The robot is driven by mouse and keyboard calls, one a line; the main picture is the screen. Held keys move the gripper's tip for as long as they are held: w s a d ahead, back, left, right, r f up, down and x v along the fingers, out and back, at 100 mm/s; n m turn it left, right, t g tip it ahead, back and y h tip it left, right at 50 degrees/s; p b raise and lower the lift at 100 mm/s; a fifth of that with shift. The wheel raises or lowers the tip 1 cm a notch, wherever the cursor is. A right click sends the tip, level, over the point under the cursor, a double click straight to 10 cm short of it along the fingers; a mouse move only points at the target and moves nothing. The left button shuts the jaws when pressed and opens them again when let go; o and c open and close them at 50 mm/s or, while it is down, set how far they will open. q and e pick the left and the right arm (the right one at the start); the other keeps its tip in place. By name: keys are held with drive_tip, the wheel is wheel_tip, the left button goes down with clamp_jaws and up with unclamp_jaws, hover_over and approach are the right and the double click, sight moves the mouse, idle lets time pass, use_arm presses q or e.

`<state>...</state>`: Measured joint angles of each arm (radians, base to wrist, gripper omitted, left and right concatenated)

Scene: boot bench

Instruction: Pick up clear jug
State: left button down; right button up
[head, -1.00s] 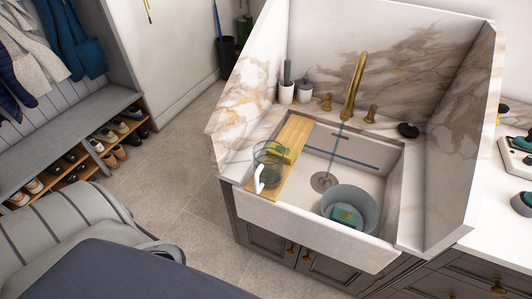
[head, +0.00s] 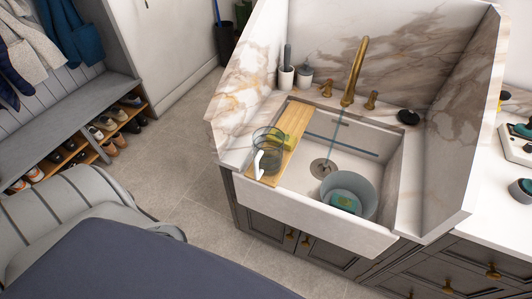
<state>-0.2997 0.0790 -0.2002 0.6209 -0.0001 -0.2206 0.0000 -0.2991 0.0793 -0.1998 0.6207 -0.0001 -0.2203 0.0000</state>
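The clear jug (head: 267,147) stands on the wooden board (head: 289,143) that lies across the left side of the white sink (head: 310,209). It is see-through, with a white handle (head: 258,163) facing the front left. A yellow-green item (head: 280,139) shows beside or through the jug; I cannot tell if it touches it. Neither of my grippers shows in the head view.
A grey-blue tub (head: 350,187) with a green and yellow item in it stands in the sink, right of the board. Marble side walls (head: 455,150) enclose the sink left and right. Shoes fill a bench (head: 62,115) at left.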

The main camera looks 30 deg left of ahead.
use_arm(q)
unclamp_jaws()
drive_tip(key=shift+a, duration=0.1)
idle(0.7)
